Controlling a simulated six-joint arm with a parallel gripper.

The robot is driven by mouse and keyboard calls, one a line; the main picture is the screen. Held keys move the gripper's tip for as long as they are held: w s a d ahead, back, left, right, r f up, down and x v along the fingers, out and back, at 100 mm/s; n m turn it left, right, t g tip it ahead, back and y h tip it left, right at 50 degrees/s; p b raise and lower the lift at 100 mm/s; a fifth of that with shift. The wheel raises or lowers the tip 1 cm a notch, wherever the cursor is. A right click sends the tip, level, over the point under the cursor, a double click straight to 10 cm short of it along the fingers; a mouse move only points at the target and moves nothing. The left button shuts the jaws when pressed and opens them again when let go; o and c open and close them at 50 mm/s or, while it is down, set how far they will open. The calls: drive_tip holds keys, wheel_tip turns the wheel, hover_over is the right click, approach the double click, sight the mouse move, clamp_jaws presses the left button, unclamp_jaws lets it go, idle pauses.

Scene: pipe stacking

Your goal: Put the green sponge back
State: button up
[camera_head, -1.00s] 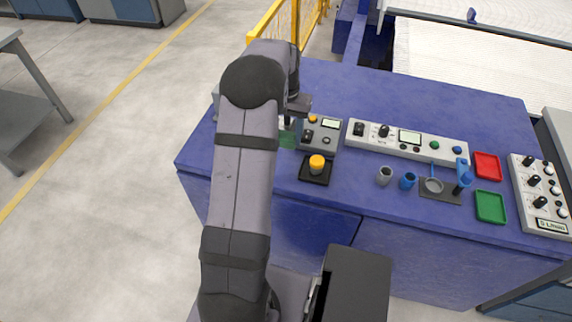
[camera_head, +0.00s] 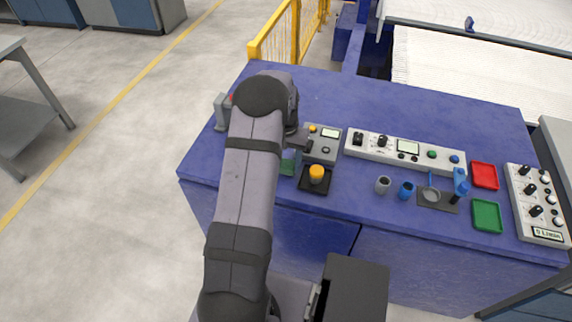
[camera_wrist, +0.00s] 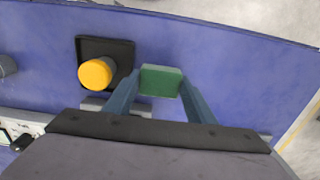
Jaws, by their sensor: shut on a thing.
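The green sponge (camera_wrist: 160,81) is between the two blue-grey fingers of my gripper (camera_wrist: 160,88) in the wrist view. The fingers are shut on it. In the head view, my gripper (camera_head: 291,156) is over the left part of the blue table, with the green sponge (camera_head: 287,168) showing just below it. The sponge is left of the black square holder with the yellow cylinder. I cannot tell whether the sponge touches the table. My arm hides part of the table on the left.
The yellow cylinder (camera_head: 317,172) stands in a black holder (camera_head: 316,187) close by. A grey control box (camera_head: 322,146) is behind it. Red (camera_head: 484,176) and green (camera_head: 488,216) trays lie at the right. The blue tabletop (camera_head: 400,110) is clear at the back.

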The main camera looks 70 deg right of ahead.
sight(286, 164)
drive_tip(key=shift+f, duration=1.05)
drive_tip(key=shift+f, duration=0.15)
drive_tip(key=o, duration=0.8)
wheel_tip(286, 164, up, 12)
drive_tip(key=b, duration=0.3)
